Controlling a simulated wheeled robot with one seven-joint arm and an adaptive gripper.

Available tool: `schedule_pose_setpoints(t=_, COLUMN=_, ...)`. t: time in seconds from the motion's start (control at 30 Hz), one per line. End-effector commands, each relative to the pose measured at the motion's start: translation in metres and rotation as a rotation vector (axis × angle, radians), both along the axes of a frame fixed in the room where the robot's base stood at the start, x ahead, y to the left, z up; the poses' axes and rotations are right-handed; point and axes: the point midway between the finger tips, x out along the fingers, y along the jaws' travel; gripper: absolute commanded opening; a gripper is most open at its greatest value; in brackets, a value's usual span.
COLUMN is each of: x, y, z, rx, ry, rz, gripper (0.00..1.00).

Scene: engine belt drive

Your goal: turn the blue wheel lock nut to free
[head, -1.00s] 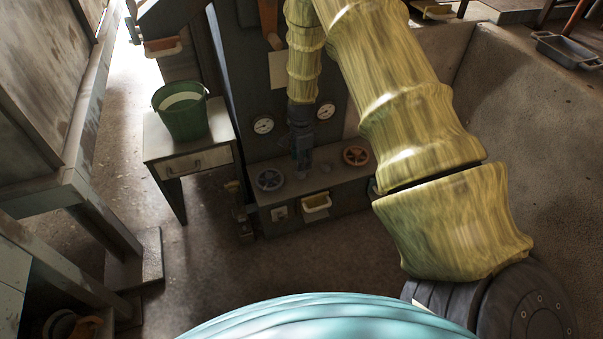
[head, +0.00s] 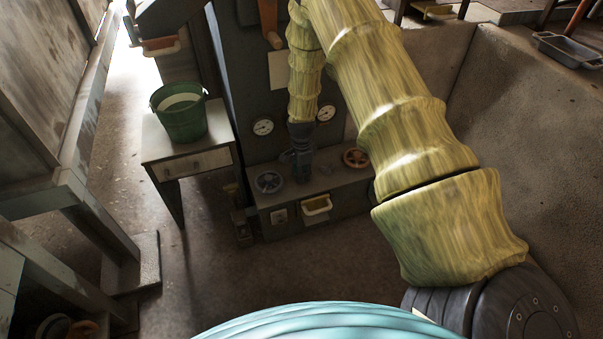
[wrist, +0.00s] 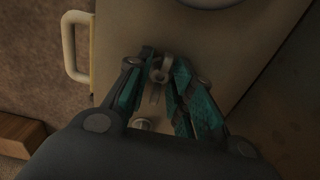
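The blue wheel (head: 269,181), a dark spoked handwheel, is on the low grey unit, left of my gripper in the head view. My gripper (head: 302,178) points down at the unit, between the blue wheel and the orange wheel (head: 355,157). In the wrist view the teal fingers of my gripper (wrist: 163,60) stand a little apart on both sides of a small grey metal piece (wrist: 160,76). I cannot tell whether they press on it, or whether it is the lock nut. In the head view the nut cannot be made out.
A yellow bin with a pale handle (head: 316,205) is on the unit's front; a pale handle (wrist: 75,46) shows in the wrist view. Two gauges (head: 263,127) are behind. A green bucket (head: 180,115) stands on a small table (head: 190,165) at the left. The floor in front is clear.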

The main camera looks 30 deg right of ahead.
Motion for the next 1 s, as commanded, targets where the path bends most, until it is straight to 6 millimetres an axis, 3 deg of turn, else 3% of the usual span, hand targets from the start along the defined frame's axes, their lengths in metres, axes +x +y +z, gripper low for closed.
schedule_pose_setpoints(t=0.1, x=0.0000, y=-0.0001, z=0.0001, rx=0.000, ry=0.000, rz=0.000, gripper=0.00)
schedule_pose_setpoints(t=0.53, x=-0.0002, y=-0.0001, z=0.0034, rx=0.000, ry=0.001, rz=0.072, gripper=0.00)
schedule_pose_setpoints(t=1.0, x=-0.0006, y=-0.0006, z=0.0046, rx=0.000, ry=0.001, rz=0.459, gripper=0.00)
